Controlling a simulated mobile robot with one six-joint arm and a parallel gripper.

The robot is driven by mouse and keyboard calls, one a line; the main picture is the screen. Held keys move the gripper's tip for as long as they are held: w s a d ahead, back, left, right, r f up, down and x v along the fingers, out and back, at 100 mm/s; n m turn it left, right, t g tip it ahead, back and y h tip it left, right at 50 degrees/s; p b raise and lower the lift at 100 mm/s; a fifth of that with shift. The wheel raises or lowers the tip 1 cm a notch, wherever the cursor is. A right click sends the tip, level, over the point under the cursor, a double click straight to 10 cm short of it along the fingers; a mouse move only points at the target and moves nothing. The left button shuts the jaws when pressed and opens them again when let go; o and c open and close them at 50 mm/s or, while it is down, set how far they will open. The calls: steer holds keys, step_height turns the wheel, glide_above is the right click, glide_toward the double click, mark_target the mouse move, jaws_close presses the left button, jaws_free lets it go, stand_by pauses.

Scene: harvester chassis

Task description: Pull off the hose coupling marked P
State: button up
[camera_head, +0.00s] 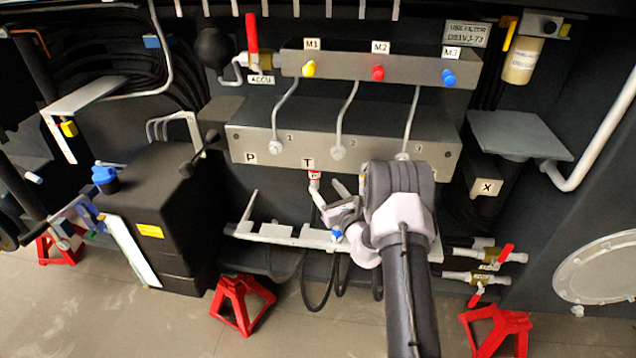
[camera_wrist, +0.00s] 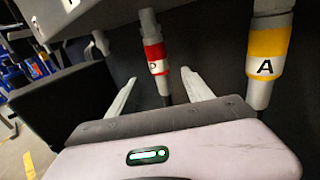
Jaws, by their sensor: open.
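The hose coupling with a red band and a white label (camera_wrist: 155,58) hangs under the manifold block in the wrist view. Its letter looks like P, partly turned away. A dark hose runs down from it. In the head view the red-banded coupling (camera_head: 314,178) is small, just below the T plate. My gripper (camera_wrist: 160,77) is open and empty, with one finger on each side of the hose line in the picture, tips near the coupling's lower end. I cannot tell whether the coupling is between the fingers in depth. The gripper (camera_head: 325,203) also shows below the block in the head view.
A yellow-banded coupling marked A (camera_wrist: 267,55) hangs close on the right in the wrist view. The manifold block (camera_head: 270,148) carries P and T plates. A light bracket rail (camera_head: 275,236) lies below. A black box (camera_head: 155,220) stands left, red stands (camera_head: 240,303) on the floor.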

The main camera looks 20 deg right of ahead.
mark_target(317, 178)
steer(key=w+b, duration=0.1)
steer(key=w, duration=0.6)
steer(key=shift+w+f+b, duration=0.1)
steer(key=shift+w+b, duration=0.05)
steer(key=shift+b, duration=0.25)
steer(key=shift+w, duration=0.45)
jaws_close()
steer(key=c, duration=0.6)
jaws_free()
jaws_close()
steer(key=shift+f, duration=0.1)
steer(key=shift+f+b, duration=2.05)
steer(key=shift+f, duration=0.1)
